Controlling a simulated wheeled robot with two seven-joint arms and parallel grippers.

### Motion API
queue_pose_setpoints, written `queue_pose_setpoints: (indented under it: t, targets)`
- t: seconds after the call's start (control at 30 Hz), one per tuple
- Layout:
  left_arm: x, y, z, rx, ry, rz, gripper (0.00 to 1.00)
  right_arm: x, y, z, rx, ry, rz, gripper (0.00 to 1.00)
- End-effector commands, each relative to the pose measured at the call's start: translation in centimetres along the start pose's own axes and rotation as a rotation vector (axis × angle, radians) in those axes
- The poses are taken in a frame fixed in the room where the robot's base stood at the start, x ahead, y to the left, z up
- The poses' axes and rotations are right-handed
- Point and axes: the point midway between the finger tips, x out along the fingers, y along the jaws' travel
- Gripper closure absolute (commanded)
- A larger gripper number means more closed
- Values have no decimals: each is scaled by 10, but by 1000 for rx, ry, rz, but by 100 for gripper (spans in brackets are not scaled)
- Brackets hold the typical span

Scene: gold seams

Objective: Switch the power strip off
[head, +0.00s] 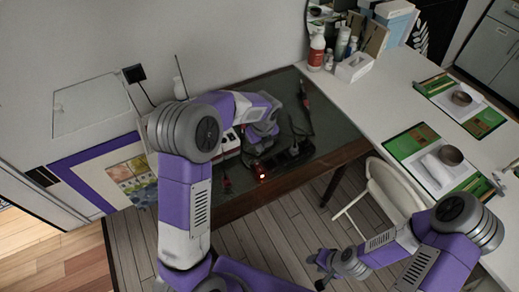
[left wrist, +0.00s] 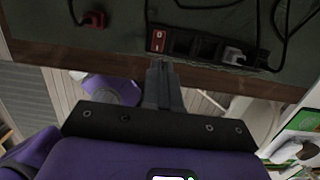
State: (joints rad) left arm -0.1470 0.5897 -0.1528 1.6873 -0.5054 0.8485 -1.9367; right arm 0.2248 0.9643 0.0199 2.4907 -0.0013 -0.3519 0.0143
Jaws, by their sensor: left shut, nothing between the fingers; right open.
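The black power strip (head: 292,157) lies near the front edge of the dark-topped table. Its red switch (head: 261,173) glows at the left end. In the left wrist view the strip (left wrist: 205,45) shows a red rocker (left wrist: 157,40) and a grey plug (left wrist: 233,55) in a socket. My left gripper (head: 259,156) is over the strip's left end; its fingers (left wrist: 162,68) are shut and empty, their tips right by the switch in the picture. I cannot tell whether they touch it. My right gripper (head: 326,267) is open and empty, low over the floor by the chair.
A red plug (left wrist: 93,19) with its cable lies left of the strip. A soldering-iron-like tool (head: 305,97) and cables lie behind. A white chair (head: 385,190) stands at right. The white counter (head: 400,100) carries bottles, boxes and green mats.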

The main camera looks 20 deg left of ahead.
Motion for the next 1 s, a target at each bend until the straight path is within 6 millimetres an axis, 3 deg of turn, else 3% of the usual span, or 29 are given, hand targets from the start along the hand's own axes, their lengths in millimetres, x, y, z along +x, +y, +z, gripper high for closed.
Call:
queue_pose_setpoints:
  t: [0.3,0.5,0.7,1.0]
  targets:
    - [72,1,-1,1,3,4,100,15,6,-1,0,0,0,57]
    - [105,0,-1,0,1,2,100,21,8,-1,0,0,0,57]
    - [120,0,0,0,1,0,100,23,9,-1,0,0,0,57]
    - [121,0,0,-1,1,0,100,23,9,-1,0,0,0,57]
